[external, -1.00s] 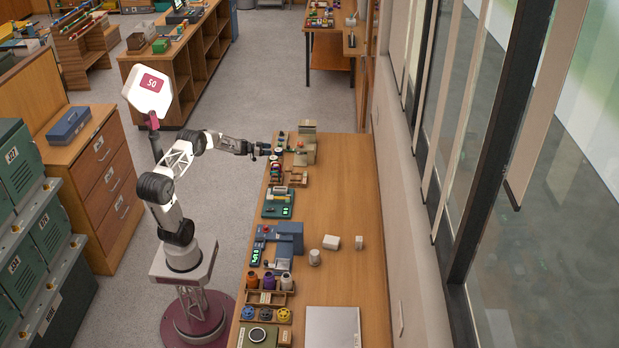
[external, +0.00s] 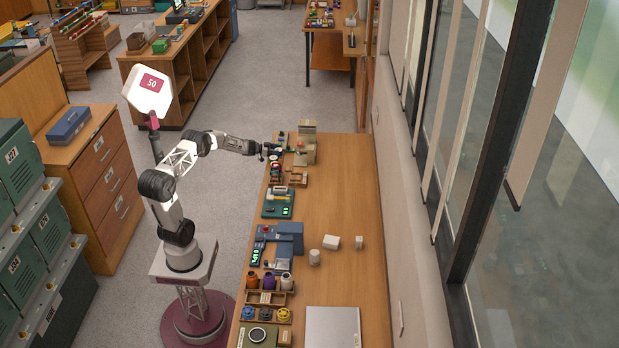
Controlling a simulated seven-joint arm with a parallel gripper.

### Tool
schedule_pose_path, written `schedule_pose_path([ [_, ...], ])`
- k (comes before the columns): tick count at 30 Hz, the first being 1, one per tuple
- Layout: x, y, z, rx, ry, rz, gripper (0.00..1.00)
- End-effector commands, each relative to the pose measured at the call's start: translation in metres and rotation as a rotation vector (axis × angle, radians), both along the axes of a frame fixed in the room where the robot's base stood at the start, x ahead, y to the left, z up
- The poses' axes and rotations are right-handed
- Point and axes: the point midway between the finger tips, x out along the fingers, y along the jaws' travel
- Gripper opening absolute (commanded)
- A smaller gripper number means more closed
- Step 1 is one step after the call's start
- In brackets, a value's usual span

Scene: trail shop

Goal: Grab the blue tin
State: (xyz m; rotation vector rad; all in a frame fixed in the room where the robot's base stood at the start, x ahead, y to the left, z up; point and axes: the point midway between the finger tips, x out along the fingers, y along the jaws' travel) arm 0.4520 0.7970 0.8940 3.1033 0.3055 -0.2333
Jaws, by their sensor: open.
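My gripper (external: 271,152) is open at the far left end of the long wooden table (external: 340,200). It is just above or beside a cluster of small dark and coloured items (external: 275,170). I cannot make out a blue tin among them; the things there are too small and partly hidden by the gripper. I cannot tell whether the fingers touch or surround anything.
Tan boxes (external: 307,150) stand right of the gripper. A green device (external: 277,205), a blue-grey machine (external: 290,232) and a rack of spools (external: 268,283) line the table's left edge. The table's right side is mostly clear. A blue box (external: 69,124) sits on a drawer cabinet.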

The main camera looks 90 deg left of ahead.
Motion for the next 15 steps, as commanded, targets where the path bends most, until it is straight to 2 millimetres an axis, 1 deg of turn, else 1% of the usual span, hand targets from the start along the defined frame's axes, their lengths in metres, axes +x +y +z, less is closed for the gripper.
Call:
schedule_pose_path([
  [4, 0.0000, 0.0000, 0.0000, 0.000, 0.000, 0.000, 0.70],
  [5, 0.0000, 0.0000, 0.0000, 0.000, 0.000, 0.000, 0.67],
  [9, -0.0001, 0.0000, 0.0000, 0.000, 0.000, 0.000, 0.45],
  [10, -0.0001, 0.0000, -0.0001, 0.000, 0.000, 0.000, 0.41],
  [15, -0.0001, 0.0000, 0.0001, 0.000, 0.000, 0.000, 0.41],
])
